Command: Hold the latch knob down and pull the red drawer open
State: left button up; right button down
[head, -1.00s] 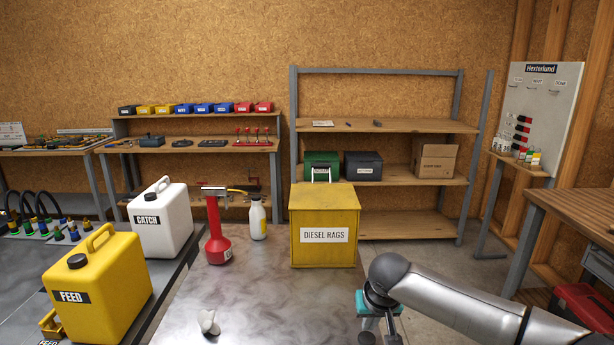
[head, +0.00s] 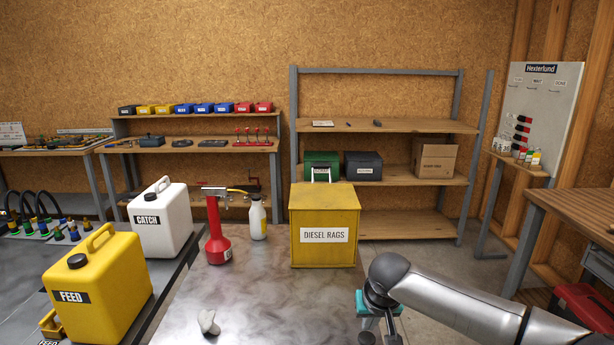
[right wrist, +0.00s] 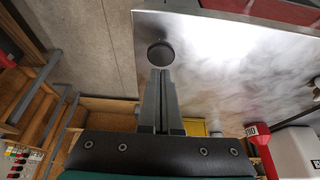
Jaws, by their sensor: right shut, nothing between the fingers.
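In the right wrist view the fingers (right wrist: 161,72) are shut and empty. A dark round knob (right wrist: 160,54) shows just past the fingertips, by the metal table's edge; I cannot tell whether they touch. A dull red strip (right wrist: 285,11) at the top right of the wrist view may be part of the red drawer; I cannot tell. My left gripper is not in view.
A pale small object (head: 208,322) lies nearer. A red case (head: 588,304) is low at right. Floor is clear behind my right arm.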

jog(key=shift+f, duration=0.2)
dwell(0.5)
jog(key=shift+f, duration=0.75)
